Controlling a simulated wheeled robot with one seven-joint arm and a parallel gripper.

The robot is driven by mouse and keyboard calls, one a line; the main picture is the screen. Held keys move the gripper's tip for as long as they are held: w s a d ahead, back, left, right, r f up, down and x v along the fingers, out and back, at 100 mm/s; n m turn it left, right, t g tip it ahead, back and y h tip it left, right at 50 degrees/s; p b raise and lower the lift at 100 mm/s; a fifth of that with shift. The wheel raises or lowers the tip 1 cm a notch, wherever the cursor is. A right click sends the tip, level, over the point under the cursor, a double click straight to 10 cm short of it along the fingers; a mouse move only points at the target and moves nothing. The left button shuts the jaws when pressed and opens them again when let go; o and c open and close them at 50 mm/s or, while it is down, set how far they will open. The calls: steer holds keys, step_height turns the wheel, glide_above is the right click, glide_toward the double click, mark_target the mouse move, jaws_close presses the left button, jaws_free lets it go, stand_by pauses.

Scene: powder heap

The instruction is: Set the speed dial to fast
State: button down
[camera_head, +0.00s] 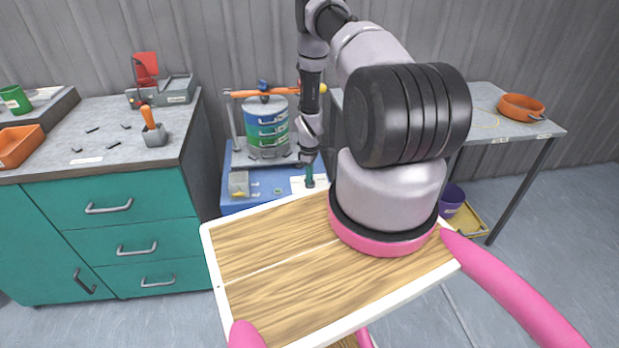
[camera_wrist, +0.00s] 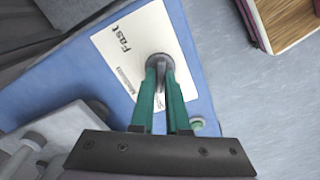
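The grey speed dial (camera_wrist: 158,60) sits on a white card (camera_wrist: 118,62) on the blue base, with the words "Fast" and "Medium" readable in the wrist view. My gripper (camera_wrist: 160,72) has its teal fingers close together at the dial, with a grey part of it between them. The fingers hide part of the dial and card, so I cannot tell where it points. In the head view my gripper (camera_head: 309,184) reaches down to the front right of the blue machine base (camera_head: 262,189), over the card (camera_head: 298,187).
The machine carries a stack of coloured sieves (camera_head: 266,128) under an orange bar (camera_head: 262,93), left of my arm. A teal cabinet (camera_head: 110,235) stands left, with a scoop (camera_head: 154,135) on top. A grey table (camera_head: 490,100) with an orange pan (camera_head: 521,107) stands right.

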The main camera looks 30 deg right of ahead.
stand_by(0.4)
steer(key=m, duration=0.6)
steer(key=shift+d+m, duration=0.1)
steer(key=shift+m, duration=0.3)
steer(key=m, duration=0.3)
steer(key=shift+w, duration=0.1)
steer(key=m, duration=0.4)
steer(key=shift+d, duration=0.1)
steer(key=m, duration=0.5)
steer(key=shift+m, duration=2.5)
